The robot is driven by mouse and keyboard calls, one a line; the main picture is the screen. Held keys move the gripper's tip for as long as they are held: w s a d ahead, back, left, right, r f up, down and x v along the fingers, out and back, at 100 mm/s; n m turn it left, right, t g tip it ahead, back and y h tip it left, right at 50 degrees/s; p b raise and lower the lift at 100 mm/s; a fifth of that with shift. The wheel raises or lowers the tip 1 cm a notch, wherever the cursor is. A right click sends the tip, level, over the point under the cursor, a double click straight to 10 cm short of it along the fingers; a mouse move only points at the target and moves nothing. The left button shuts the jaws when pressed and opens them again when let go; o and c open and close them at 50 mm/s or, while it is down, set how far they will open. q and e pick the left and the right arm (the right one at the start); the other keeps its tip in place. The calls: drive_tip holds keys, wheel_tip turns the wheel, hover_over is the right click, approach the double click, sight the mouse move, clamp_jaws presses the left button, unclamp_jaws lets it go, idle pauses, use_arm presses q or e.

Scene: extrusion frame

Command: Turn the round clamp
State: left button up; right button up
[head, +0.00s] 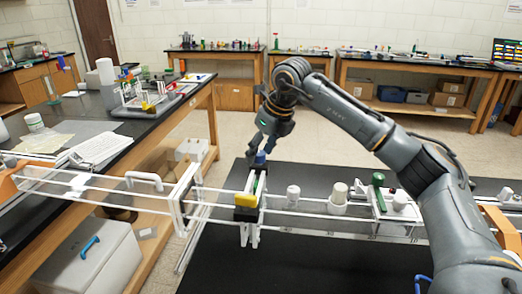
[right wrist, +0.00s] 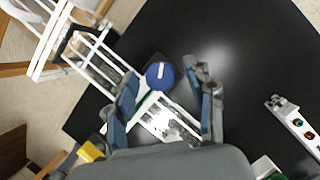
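The round clamp looks to be a blue round knob with a white bar across its top, seen in the right wrist view (right wrist: 160,75). In the head view a bit of the blue knob (head: 260,157) shows at the top of a black and green upright on the white frame (head: 330,232). My right gripper (right wrist: 163,82) is open, with one finger on each side of the knob and a gap visible to the right finger. In the head view the right gripper (head: 262,146) points down over the knob. My left gripper is not in view.
A yellow block (head: 246,199) sits just below the knob on the upright. White cylinders (head: 293,196) and a green-handled part (head: 379,190) stand along the frame to the right. A cluttered black bench (head: 150,130) is at left. The dark tabletop in front is clear.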

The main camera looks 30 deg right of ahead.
drive_tip(key=v, duration=1.2)
drive_tip(key=shift+w, duration=0.1)
